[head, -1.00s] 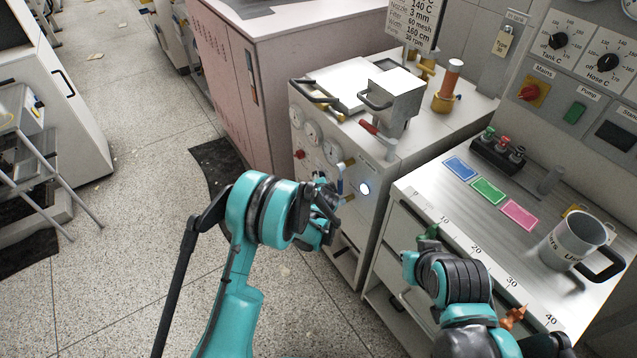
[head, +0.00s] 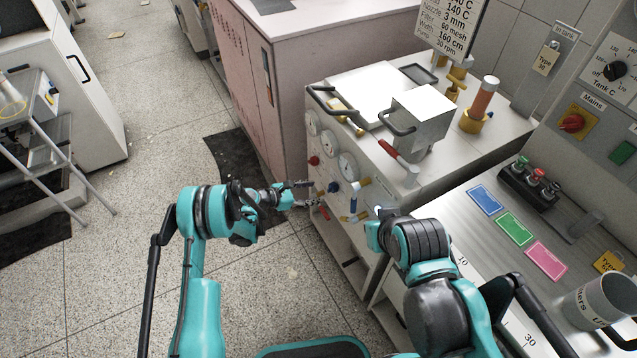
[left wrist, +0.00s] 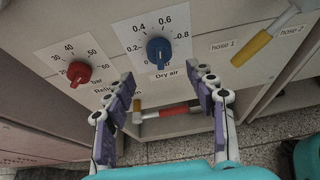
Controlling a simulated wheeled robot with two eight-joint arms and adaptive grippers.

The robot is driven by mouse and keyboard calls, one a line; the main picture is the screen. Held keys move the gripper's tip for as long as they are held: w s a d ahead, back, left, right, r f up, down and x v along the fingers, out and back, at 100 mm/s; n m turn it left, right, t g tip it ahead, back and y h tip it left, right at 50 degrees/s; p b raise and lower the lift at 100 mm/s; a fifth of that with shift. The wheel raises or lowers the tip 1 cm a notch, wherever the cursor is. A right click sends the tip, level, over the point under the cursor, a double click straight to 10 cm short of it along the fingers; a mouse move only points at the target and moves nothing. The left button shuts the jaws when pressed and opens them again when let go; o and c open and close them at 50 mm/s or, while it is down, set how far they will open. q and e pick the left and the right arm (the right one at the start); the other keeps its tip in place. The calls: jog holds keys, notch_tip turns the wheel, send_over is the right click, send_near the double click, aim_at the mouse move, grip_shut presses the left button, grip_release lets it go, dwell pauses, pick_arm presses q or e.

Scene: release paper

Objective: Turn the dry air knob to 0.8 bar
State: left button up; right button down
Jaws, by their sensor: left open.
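The dry air knob (left wrist: 159,51) is blue and sits on a white dial plate (left wrist: 128,31) marked 0.2 to 0.8, labelled "Dry air". Its exact setting is too small to read. In the head view the blue knob (head: 333,187) is on the front panel of the white machine. My left gripper (head: 306,195) is open in front of that panel, just left of the knob. In the left wrist view its two fingers (left wrist: 161,76) are spread below the knob, apart from it and empty. My right gripper (head: 377,234) is near the machine's right corner; its fingers are not clear.
A red knob (left wrist: 78,72) on its own dial is left of the blue one. Yellow-handled hose valves (left wrist: 251,49) are to the right, and a red-handled valve (left wrist: 172,112) is below. Pressure gauges (head: 347,165) sit above.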

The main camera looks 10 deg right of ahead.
aim_at(329, 189)
pick_arm(q)
jog(key=b+x, duration=0.2)
jog(key=x, duration=0.5)
jog(key=shift+w+d+b, duration=0.1)
jog(key=shift+d+b, duration=0.2)
jog(key=shift+b, duration=0.05)
jog(key=c, duration=1.2)
